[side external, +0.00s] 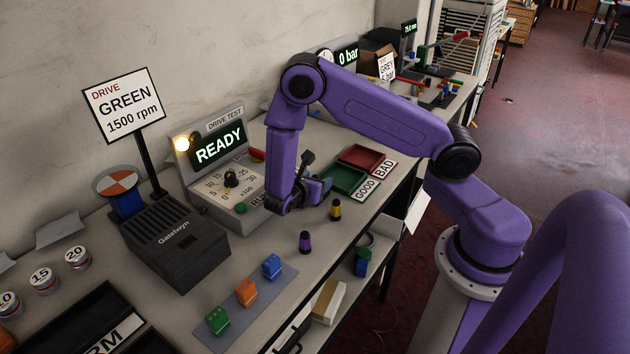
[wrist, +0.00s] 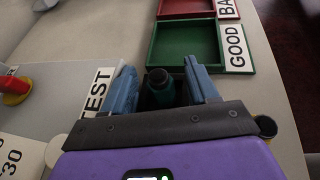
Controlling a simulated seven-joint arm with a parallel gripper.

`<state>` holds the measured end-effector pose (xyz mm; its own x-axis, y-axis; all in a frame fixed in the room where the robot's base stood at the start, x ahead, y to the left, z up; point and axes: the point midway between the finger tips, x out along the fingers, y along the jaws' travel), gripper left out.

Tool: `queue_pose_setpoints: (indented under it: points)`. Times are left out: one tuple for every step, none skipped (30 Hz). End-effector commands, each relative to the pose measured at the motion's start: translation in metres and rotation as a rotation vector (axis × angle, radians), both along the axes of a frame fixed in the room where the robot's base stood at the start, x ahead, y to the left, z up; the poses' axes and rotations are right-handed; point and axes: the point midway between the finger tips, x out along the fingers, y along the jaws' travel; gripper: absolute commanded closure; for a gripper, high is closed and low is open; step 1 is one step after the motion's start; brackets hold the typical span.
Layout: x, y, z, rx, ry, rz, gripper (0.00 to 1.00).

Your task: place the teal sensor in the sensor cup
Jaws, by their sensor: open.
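My gripper (wrist: 162,85) is open, its two blue fingers pointing toward the green tray in the wrist view. The teal sensor (wrist: 160,88), with a dark round top, stands between the fingers; gaps show on both sides of it. Dark surfaces lie around it, and its lower part is hidden by my gripper. In the side view my gripper (side external: 318,188) is low over the table, beside the drive test panel and left of the green tray. The teal sensor cannot be made out there. I cannot identify the sensor cup in either view.
Purple (side external: 305,242) and yellow (side external: 336,210) dark-topped pieces stand near the table's front edge. The green GOOD tray (side external: 343,179) and red BAD tray (side external: 362,158) lie to the right. The drive test panel (side external: 222,165) and black Gatelwyn unit (side external: 176,250) stand left.

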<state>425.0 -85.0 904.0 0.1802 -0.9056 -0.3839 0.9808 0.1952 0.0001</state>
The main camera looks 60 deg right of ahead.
Motion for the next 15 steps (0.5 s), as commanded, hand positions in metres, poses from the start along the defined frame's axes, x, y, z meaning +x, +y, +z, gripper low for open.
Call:
queue_pose_setpoints:
  points:
    - [0.0,0.0,0.001,0.0,0.0,0.0,0.41]
    - [0.0,0.0,0.002,0.0,-0.001,0.0,0.41]
    - [0.0,0.002,0.004,0.0,0.0,0.001,0.41]
    - [-0.001,0.005,0.005,0.0,0.0,0.003,0.41]
    - [-0.001,0.009,0.007,-0.001,-0.001,0.004,0.41]
    - [-0.002,0.014,0.009,-0.001,-0.001,0.005,0.41]
    - [-0.003,0.019,0.011,-0.001,-0.001,0.005,0.41]
    - [-0.004,0.024,0.013,-0.001,-0.001,0.006,0.41]
    - [-0.006,0.031,0.016,0.0,-0.001,0.005,0.41]
    - [-0.006,0.037,0.018,0.001,-0.003,0.006,0.41]
    - [-0.007,0.043,0.021,0.001,-0.003,0.004,0.41]
    - [-0.009,0.05,0.024,0.0,-0.002,0.006,0.41]
    - [-0.01,0.056,0.026,0.0,-0.001,0.005,0.41]
    - [-0.011,0.061,0.029,0.0,-0.002,0.006,0.41]
    - [-0.013,0.068,0.032,0.001,-0.003,0.004,0.41]
